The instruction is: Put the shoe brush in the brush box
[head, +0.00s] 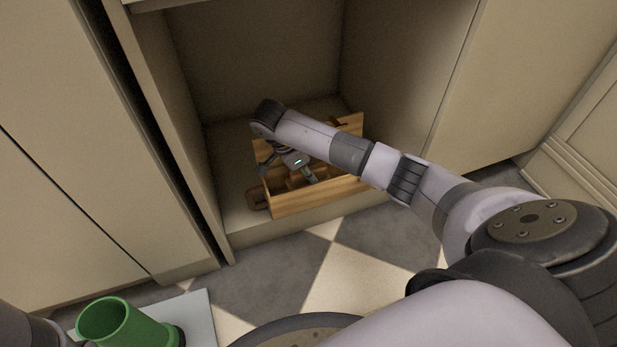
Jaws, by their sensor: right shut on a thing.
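The wooden brush box (318,198) stands on the floor of the open cabinet compartment. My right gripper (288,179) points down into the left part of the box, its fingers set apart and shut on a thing. That thing, which I take to be the shoe brush, is mostly hidden by the gripper and the box's front wall. I cannot tell whether it touches the box's bottom. My right forearm covers part of the box's back and right side. My left gripper is not in view.
A brown rounded piece (257,200) shows at the box's left end.

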